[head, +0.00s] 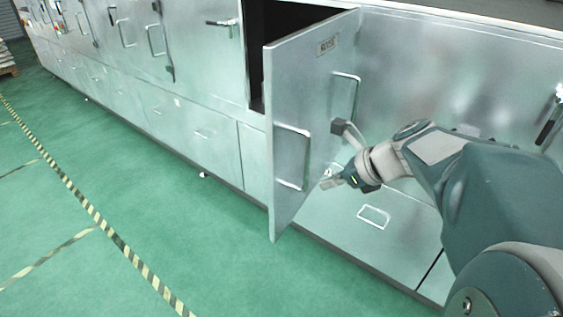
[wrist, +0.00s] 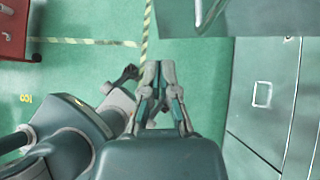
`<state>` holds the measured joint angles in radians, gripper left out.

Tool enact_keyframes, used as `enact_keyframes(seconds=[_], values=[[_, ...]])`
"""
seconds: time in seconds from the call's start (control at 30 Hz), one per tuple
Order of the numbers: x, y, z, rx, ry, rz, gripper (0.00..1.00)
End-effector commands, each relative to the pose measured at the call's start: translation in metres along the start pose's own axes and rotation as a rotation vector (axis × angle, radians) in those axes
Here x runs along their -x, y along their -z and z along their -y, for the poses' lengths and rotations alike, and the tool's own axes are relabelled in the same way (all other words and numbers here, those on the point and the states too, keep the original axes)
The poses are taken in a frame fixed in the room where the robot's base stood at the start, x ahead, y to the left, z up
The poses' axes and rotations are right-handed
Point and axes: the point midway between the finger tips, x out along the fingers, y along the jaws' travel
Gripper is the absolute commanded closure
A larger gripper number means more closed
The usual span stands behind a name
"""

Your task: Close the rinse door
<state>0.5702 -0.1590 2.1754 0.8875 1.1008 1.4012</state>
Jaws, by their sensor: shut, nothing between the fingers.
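The rinse door (head: 305,120) is a silver metal panel with a small label near its top. It stands swung open, showing a dark opening behind it. My gripper (head: 333,180) is just right of the door's lower part in the head view. In the wrist view my gripper (wrist: 158,66) is shut and empty, over green floor. A grey metal panel edge (wrist: 245,20) lies beyond it at the top. I cannot tell whether the fingers touch the door.
A long row of silver cabinets (head: 195,130) with handles runs to the back left. A drawer handle (head: 373,216) sits below right of my gripper. Green floor (head: 120,200) with striped tape is clear at left. A red object (wrist: 14,30) stands at the wrist view's left.

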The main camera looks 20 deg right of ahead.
Motion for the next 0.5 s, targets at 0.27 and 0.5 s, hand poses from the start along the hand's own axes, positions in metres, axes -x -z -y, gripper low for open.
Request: enact_keyframes(seconds=[0.27,0.5], values=[[-0.056,-0.002,-0.006,0.006,-0.005,-0.006,1.0],[-0.097,-0.009,-0.005,0.011,-0.002,-0.005,1.0]])
